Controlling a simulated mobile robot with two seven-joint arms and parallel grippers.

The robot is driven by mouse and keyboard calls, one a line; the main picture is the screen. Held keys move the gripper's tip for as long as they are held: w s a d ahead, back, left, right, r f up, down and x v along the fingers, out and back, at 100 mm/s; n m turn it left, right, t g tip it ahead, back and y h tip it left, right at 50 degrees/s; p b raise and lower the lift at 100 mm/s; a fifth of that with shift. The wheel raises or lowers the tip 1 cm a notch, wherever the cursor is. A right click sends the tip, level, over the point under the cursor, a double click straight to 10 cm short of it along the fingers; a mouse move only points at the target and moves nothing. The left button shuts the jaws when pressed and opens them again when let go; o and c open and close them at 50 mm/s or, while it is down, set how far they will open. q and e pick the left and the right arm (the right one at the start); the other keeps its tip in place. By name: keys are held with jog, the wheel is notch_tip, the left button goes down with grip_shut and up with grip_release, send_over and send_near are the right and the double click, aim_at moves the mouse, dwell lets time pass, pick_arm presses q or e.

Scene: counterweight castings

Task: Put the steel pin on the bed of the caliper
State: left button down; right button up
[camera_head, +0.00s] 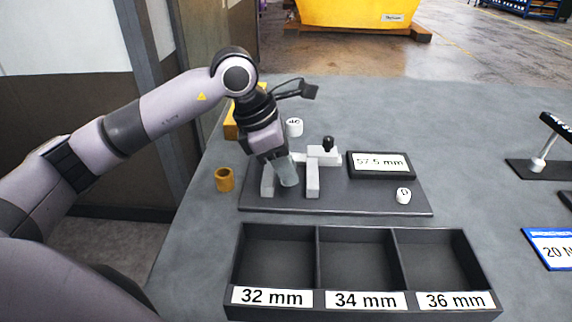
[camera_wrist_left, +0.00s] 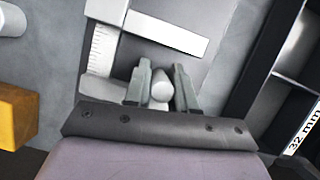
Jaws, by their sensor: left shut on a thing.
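The caliper lies on a dark base plate (camera_head: 370,198), with a fixed jaw (camera_head: 267,181) on the left and a sliding jaw (camera_head: 313,178) on the right; its display (camera_head: 381,163) reads 57.5 mm. My left gripper (camera_head: 287,178) points down between the two jaws. In the left wrist view, its fingers (camera_wrist_left: 161,92) are shut on the pale, round steel pin (camera_wrist_left: 160,84). The pin is between the scale bar (camera_wrist_left: 102,48) side and the gripper, in the gap between the jaws. I cannot tell whether it touches the bed. My right gripper is not in view.
A tray (camera_head: 360,310) with compartments marked 32, 34 and 36 mm stands in front, empty. A brass cup (camera_head: 224,180) is left of the plate. A white cylinder (camera_head: 294,127) and a yellow block (camera_head: 232,123) are behind. A dark stand (camera_head: 540,170) is at right.

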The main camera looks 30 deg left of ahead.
pick_arm(q)
jog(key=c, duration=1.4)
grip_release()
jog(key=shift+f, duration=0.15)
jog(key=o, duration=0.5)
jog(key=shift+r, duration=0.2)
jog(key=v, duration=1.2)
jog(key=shift+d, duration=0.1)
